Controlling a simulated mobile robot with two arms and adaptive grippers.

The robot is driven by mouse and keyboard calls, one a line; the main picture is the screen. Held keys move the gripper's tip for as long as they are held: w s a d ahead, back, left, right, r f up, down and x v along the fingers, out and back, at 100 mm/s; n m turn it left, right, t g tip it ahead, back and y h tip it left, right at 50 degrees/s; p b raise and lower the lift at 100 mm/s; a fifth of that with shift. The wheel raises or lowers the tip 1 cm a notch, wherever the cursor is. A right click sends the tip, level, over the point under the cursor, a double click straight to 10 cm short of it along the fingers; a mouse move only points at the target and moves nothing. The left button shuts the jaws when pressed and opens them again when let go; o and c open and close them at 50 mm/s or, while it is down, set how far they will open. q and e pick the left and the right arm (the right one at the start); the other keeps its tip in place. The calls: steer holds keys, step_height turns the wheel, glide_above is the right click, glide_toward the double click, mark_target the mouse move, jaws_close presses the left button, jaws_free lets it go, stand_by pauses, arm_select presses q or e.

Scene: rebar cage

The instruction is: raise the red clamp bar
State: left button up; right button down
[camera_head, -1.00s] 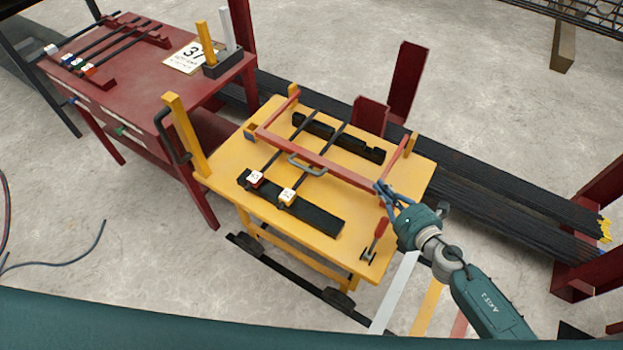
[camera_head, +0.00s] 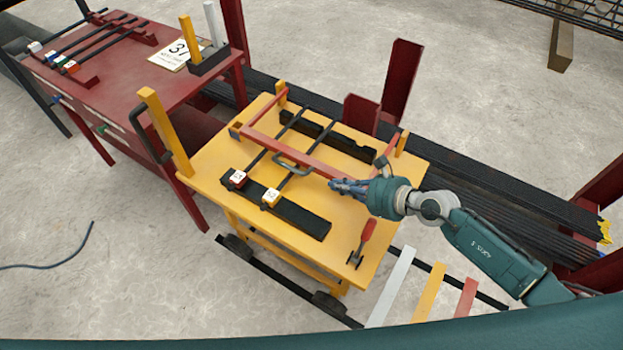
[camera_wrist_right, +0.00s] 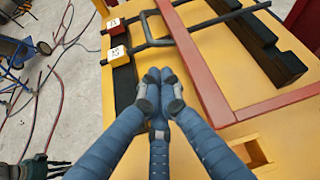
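The red clamp bar (camera_head: 300,154) lies low across two dark rods on the yellow cart top. Its dark U-shaped handle (camera_head: 292,163) faces the near side; the handle also shows in the right wrist view (camera_wrist_right: 152,32), ahead of my fingertips. My right gripper (camera_head: 335,185) is just to the right of the handle, beside the bar and over the yellow top, hiding part of the bar's right end. In the right wrist view its blue fingers (camera_wrist_right: 158,78) are drawn together with nothing between them.
A red-handled toggle clamp (camera_head: 364,238) stands at the cart's near right corner. A yellow post (camera_head: 165,132) rises at its left. A red table (camera_head: 110,75) with rods stands at the left; dark bars (camera_head: 480,185) lie behind right.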

steer(key=shift+w, duration=0.1)
steer(key=b+x, duration=0.1)
steer(key=x, duration=0.9)
arm_select(q)
steer(key=shift+f, duration=0.45)
arm_select(e)
steer(key=shift+d, duration=0.1)
steer(key=shift+r, duration=0.1)
